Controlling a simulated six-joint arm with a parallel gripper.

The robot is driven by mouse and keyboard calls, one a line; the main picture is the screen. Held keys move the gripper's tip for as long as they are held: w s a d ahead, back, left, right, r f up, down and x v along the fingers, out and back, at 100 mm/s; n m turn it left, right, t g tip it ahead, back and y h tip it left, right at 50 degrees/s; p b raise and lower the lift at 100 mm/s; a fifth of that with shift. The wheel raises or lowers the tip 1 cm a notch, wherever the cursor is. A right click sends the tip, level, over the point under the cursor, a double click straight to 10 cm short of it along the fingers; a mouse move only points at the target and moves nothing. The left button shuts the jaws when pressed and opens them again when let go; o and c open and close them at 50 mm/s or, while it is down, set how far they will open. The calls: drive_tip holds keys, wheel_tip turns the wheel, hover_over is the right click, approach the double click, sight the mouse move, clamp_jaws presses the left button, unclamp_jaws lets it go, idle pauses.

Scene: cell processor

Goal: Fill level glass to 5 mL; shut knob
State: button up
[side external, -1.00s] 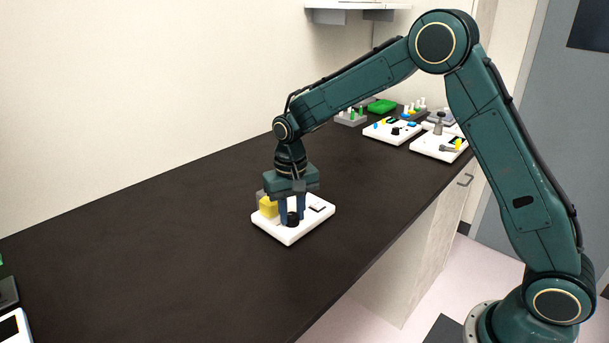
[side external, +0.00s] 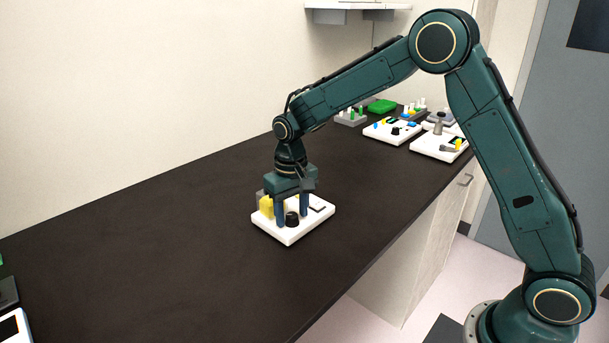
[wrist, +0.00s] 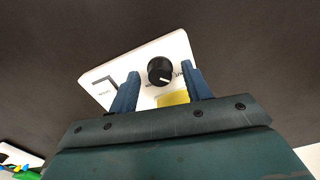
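The cell processor (side external: 289,238) is a white box on the dark bench, with a yellow block (side external: 267,206) and a black knob (side external: 292,219) on top. The knob also shows in the wrist view (wrist: 160,71), with a white pointer line on it. My gripper (side external: 292,222) points down over the box, its two blue fingers apart on either side of the knob. In the wrist view my gripper (wrist: 158,80) shows a gap between each finger and the knob. The level glass cannot be made out; small print beside the knob is partly hidden.
Several other white devices (side external: 440,150) and small racks stand at the far right end of the bench. A white device (side external: 15,328) sits at the near left edge. The bench (side external: 150,240) around the processor is clear.

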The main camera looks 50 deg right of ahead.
sight(292, 214)
wheel_tip(292, 214, up, 14)
idle(0.9)
drive_tip(key=s+d+r+n+t, duration=0.15)
drive_tip(key=s+r, duration=0.25)
drive_tip(key=s, duration=0.4)
drive_tip(key=s+d+r+m+t, duration=0.15)
drive_tip(key=s+r, duration=0.25)
drive_tip(key=s, duration=0.4)
drive_tip(key=s+d+f+n+t, duration=0.1)
drive_tip(key=s+f, duration=0.3)
drive_tip(key=s, duration=1)
drive_tip(key=shift+s+f+n+t, duration=0.2)
drive_tip(key=shift+s+n+t, duration=0.25)
drive_tip(key=shift+t, duration=0.35)
drive_tip(key=shift+w, duration=0.15)
